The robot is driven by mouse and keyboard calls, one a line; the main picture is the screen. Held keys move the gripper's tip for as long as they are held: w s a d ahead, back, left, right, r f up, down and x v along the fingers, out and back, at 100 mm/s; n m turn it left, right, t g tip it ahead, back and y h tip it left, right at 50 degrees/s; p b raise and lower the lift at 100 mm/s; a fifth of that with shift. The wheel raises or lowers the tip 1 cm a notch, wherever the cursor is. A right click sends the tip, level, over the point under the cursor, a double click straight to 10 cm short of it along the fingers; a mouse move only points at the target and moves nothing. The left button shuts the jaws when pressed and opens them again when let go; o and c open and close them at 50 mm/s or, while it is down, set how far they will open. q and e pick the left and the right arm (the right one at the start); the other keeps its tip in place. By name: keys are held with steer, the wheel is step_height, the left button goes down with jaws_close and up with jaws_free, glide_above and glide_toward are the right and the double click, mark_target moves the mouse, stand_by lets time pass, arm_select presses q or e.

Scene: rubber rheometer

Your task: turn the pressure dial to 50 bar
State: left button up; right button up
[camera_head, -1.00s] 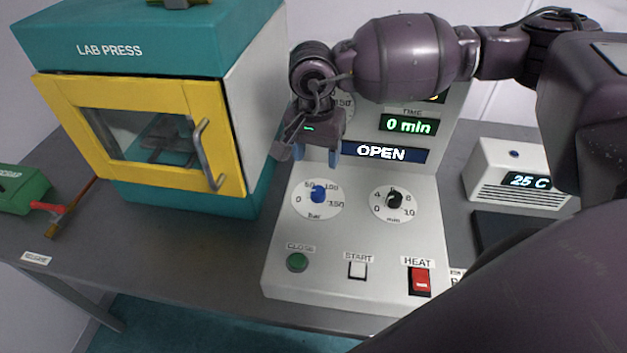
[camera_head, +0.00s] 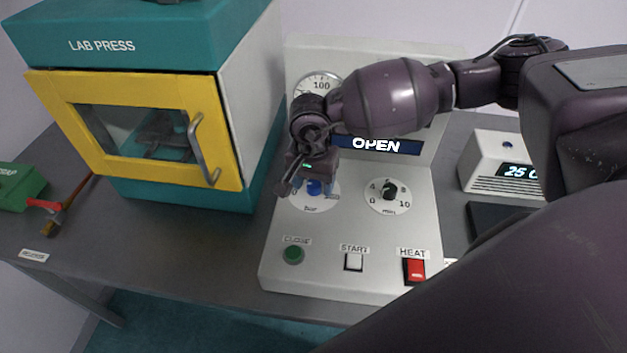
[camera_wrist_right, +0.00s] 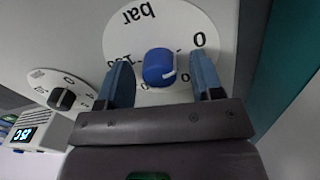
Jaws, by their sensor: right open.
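The pressure dial is a blue knob (camera_head: 314,188) on a white round scale plate (camera_head: 309,203) marked bar, on the sloping control panel. In the right wrist view the blue knob (camera_wrist_right: 158,67) sits between the two blue fingers of my right gripper (camera_wrist_right: 163,82), with a gap visible on each side. A white pointer mark shows on the knob. My right gripper (camera_head: 313,190) is open over the dial and hides most of its scale in the head view. My left gripper is not in view.
A black minute dial (camera_head: 389,190) is right of the pressure dial. Below are a green button (camera_head: 293,254), a white START button (camera_head: 354,262) and a red HEAT switch (camera_head: 415,269). The lab press (camera_head: 150,120) stands left. A gauge (camera_head: 318,84) and an OPEN display (camera_head: 376,145) are behind.

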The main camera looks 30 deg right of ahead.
steer(key=shift+c, duration=0.3)
steer(key=c, duration=0.7)
steer(key=shift+c, duration=0.8)
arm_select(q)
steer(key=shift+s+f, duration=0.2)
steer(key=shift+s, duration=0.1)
